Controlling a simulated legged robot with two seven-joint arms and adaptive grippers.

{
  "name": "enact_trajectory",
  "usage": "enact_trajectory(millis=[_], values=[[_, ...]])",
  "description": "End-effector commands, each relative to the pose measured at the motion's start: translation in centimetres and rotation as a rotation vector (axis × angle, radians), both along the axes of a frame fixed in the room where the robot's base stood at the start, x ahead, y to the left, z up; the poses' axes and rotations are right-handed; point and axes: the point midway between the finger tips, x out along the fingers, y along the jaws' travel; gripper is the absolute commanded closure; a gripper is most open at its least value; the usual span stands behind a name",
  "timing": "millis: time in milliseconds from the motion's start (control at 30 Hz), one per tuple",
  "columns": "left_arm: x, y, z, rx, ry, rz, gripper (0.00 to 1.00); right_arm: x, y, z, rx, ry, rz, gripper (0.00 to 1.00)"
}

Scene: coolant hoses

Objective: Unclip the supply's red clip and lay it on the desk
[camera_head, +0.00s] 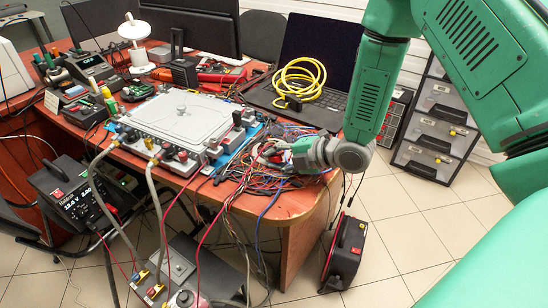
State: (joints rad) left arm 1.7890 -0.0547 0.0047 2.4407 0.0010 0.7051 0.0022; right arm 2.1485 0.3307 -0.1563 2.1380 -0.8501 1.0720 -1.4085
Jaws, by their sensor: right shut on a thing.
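My right gripper (272,155) reaches in from the right, low over the front right corner of the desk (290,207), among a tangle of wires. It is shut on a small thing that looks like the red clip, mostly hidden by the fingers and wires. A thin red lead (217,222) runs from below the desk up towards it. The black power supply (75,195) with a lit display stands at the lower left, with red and black leads at its front. My left gripper is not in view.
A grey metal case (182,113) with hose fittings along its front edge sits on the desk. Loose wires (240,190) crowd the desk's right corner. A laptop (310,75) carries a coiled yellow cable (300,80). A black box (345,250) stands on the floor at right.

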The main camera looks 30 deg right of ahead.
Motion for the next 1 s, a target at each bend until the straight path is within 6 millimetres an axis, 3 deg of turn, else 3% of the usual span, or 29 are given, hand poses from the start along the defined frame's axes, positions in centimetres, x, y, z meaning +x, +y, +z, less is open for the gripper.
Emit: enact_trajectory(millis=[33, 100, 133, 567, 1000], values=[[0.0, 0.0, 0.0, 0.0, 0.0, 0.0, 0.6, 0.0, 0.0, 0.1, 0.0, 0.0, 0.0, 1.0], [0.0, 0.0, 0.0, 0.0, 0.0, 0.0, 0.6, 0.0, 0.0, 0.1, 0.0, 0.0, 0.0, 0.69], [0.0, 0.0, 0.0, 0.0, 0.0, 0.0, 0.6, 0.0, 0.0, 0.0, 0.0, 0.0, 0.0, 0.62], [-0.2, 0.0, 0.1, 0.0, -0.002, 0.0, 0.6, -0.4, -0.2, 0.0, -0.001, 0.005, -0.001, 0.62], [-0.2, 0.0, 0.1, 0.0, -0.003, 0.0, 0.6, -6.5, -3.7, 3.9, 0.001, 0.001, -0.003, 0.62]])
